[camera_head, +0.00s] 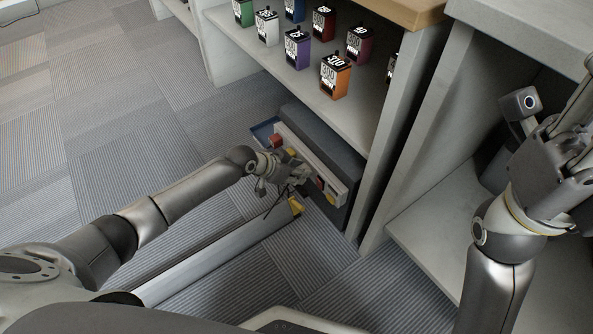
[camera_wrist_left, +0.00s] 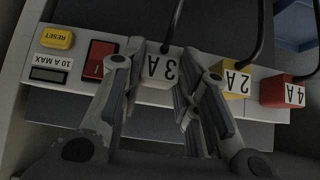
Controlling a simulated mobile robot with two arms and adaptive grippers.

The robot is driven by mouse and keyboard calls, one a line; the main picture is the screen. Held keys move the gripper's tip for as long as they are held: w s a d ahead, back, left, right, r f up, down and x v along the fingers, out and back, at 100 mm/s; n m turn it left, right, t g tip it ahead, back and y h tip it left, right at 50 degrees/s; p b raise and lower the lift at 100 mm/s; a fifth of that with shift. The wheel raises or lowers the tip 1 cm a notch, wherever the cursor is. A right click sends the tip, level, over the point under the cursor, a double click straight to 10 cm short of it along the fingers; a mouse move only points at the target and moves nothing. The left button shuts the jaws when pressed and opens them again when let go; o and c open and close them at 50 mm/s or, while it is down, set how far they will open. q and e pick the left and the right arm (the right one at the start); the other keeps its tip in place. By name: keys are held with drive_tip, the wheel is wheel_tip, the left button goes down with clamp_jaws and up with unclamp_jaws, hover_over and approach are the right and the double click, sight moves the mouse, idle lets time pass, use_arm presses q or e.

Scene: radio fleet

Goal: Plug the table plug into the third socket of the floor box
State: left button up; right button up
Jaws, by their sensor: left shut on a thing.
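The floor box is a long white strip (camera_wrist_left: 70,55) on a dark body (camera_head: 325,140), low under the shelf. In the left wrist view it carries a yellow RESET button (camera_wrist_left: 57,38), a red switch (camera_wrist_left: 98,58), a yellow plug marked 2A (camera_wrist_left: 232,80) and a red plug marked 4A (camera_wrist_left: 285,90), with dark cables. My left gripper (camera_head: 290,172) is at the strip, shut on a white plug marked 3A (camera_wrist_left: 160,68) that sits at the strip between the switch and the yellow plug. The fingers hide its seating. My right gripper (camera_head: 568,130) is raised at the right, away from the box.
A shelf (camera_head: 290,70) above holds several coloured radio-like units, such as an orange one (camera_head: 335,76). A blue tray (camera_head: 264,130) is by the box's far end. Grey panels stand at the right. Carpet (camera_head: 100,120) at the left is clear.

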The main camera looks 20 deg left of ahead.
use_arm(q)
drive_tip(key=o, duration=1.1)
drive_tip(key=shift+r, duration=0.1)
drive_tip(key=v, duration=1.1)
drive_tip(key=shift+s+a+r, duration=0.2)
drive_tip(key=shift+r, duration=0.05)
